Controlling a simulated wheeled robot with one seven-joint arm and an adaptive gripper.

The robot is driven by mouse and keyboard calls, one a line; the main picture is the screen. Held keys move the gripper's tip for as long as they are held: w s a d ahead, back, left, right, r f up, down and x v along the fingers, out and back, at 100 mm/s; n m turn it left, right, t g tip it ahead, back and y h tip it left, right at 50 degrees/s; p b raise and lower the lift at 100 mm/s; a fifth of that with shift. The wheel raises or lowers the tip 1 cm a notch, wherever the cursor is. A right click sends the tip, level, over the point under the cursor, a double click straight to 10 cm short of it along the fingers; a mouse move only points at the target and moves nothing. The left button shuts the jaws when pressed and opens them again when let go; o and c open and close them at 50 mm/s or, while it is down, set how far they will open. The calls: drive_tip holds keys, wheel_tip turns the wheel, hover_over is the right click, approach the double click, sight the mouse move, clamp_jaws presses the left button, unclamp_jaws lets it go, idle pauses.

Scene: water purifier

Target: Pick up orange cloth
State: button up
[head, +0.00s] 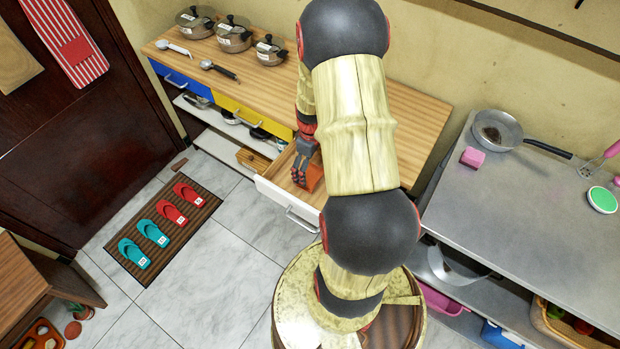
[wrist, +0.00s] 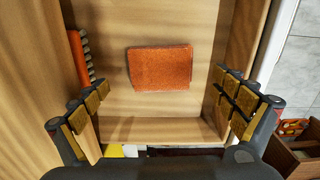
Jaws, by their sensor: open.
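The orange cloth (wrist: 160,68) lies flat on the bottom of an open wooden drawer in the wrist view. In the head view a part of the orange cloth (head: 315,178) shows just beside my gripper (head: 303,172). My gripper also shows in the wrist view (wrist: 168,112), with its fingers spread wide and nothing between them. The cloth lies ahead of the fingertips, roughly midway between them, and does not appear held. The drawer (head: 273,194) has a white front and is pulled out. My arm hides part of it in the head view.
A brush-like orange item (wrist: 80,57) lies along the drawer's left wall in the wrist view. The wooden counter (head: 290,85) stands above the drawer, with several pots at its far left. A grey worktop (head: 520,215) is on the right.

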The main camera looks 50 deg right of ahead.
sight(310, 175)
wheel_tip(310, 175, down, 5)
drive_tip(key=shift+w+a+r+b, duration=0.1)
drive_tip(key=shift+r+b, duration=0.1)
drive_tip(key=shift+b, duration=0.7)
drive_tip(key=shift+c, duration=0.9)
drive_tip(key=c, duration=1.1)
